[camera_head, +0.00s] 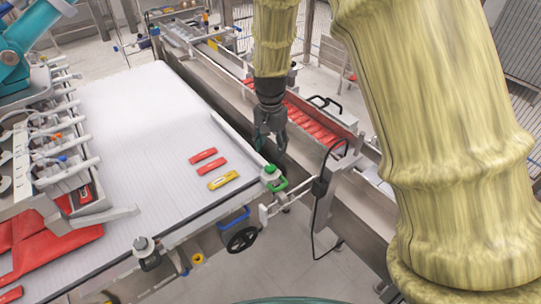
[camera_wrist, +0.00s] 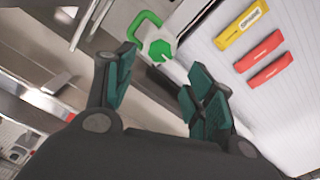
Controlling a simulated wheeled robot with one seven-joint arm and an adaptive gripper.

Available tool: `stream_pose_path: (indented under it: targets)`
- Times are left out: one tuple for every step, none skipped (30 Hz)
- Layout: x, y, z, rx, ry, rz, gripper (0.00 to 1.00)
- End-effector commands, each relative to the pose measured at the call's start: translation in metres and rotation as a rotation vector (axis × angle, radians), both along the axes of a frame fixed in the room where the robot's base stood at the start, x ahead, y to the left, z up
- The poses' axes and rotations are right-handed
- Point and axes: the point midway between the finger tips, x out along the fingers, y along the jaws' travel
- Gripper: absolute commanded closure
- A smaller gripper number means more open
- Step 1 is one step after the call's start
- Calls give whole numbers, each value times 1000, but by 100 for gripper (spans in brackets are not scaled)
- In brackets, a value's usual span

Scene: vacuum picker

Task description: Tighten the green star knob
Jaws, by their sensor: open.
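The green star knob (camera_head: 270,169) sits at the near right corner of the white conveyor, beside a green loop handle (camera_head: 279,186). In the wrist view the knob (camera_wrist: 160,50) shows just past my fingertips, between them in the picture, with the green loop handle (camera_wrist: 146,22) beyond it. My gripper (camera_head: 270,138) hangs pointing down behind the knob in the head view, apart from it. In the wrist view my gripper (camera_wrist: 163,72) has its teal-padded fingers spread and nothing between them.
Two red packets (camera_head: 207,162) and a yellow one (camera_head: 223,180) lie on the white conveyor belt (camera_head: 140,110) left of the knob. A metal rail with red packs (camera_head: 310,122) runs on the right. A black handwheel (camera_head: 242,239) and blue handle (camera_head: 235,217) sit below the conveyor edge.

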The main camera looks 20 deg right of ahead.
Motion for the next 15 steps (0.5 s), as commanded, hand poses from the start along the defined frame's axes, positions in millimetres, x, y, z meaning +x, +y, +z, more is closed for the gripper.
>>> stream_pose_path:
  targets:
    - [0,0,9,0,-1,0,46]
    - [0,0,13,0,-1,0,46]
    - [0,0,18,-1,-2,0,46]
    - [0,0,22,0,-1,0,46]
    - [0,0,25,1,-1,0,46]
    - [0,0,29,1,-1,0,46]
    - [0,0,31,1,-1,0,46]
    - [0,0,33,0,-1,0,46]
    - [0,0,35,1,-1,0,46]
    - [0,0,37,0,0,0,46]
    - [0,0,38,0,0,0,46]
    - [0,0,38,1,1,0,46]
    - [0,0,39,1,1,0,46]
    - [0,0,39,1,1,0,46]
    - [0,0,39,0,1,0,46]
